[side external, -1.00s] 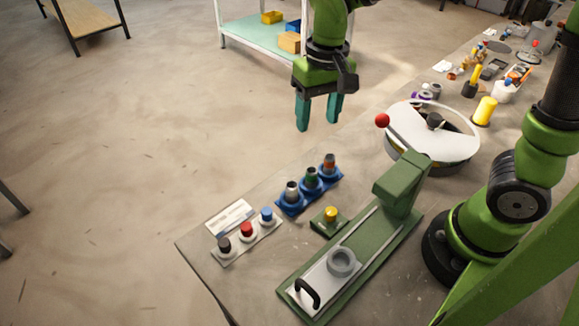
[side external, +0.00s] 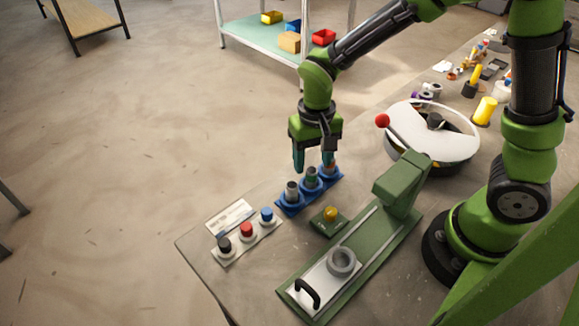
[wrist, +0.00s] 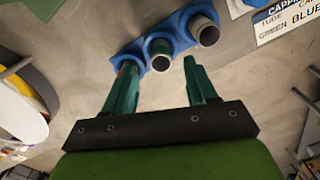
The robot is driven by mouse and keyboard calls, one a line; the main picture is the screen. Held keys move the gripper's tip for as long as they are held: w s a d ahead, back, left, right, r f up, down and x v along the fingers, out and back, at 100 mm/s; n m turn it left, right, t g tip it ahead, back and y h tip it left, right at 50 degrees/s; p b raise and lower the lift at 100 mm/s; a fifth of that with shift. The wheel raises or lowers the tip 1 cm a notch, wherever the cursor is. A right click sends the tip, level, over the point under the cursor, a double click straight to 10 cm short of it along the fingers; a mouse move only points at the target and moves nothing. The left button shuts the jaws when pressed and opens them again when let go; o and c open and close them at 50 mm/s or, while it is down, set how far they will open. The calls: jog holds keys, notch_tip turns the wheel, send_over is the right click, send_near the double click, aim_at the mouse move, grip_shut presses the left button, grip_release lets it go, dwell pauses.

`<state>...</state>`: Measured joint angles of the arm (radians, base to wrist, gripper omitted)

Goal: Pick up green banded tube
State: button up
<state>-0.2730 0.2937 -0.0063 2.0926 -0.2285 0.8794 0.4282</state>
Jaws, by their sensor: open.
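The green banded tube (side external: 311,176) stands upright in the middle of a blue three-hole rack (side external: 281,209). It also shows in the wrist view (wrist: 161,61). A grey tube (side external: 292,192) stands on one side of it and an orange banded tube (side external: 329,162) on the other. My gripper (side external: 314,168) is open and empty, with its teal fingers pointing down at the rack. In the wrist view, the fingers (wrist: 160,68) lie left and right of the green banded tube, and the left finger partly covers the orange banded tube. I cannot tell whether a finger touches it.
A white holder with black, red and blue caps (side external: 246,229) and a printed card (side external: 230,217) lie left of the rack. A green block with a yellow button (side external: 331,215) and a green press (side external: 395,190) stand to the right. A round machine with a red-knobbed lever (side external: 432,135) is behind.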

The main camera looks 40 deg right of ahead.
notch_tip(320, 180, down, 4)
jog(key=shift+s+a+f, duration=0.1)
jog(key=shift+a+f, duration=0.05)
jog(key=shift+f, duration=0.05)
jog(key=shift+c, duration=0.3)
grip_shut()
notch_tip(320, 180, up, 13)
dwell(0.7)
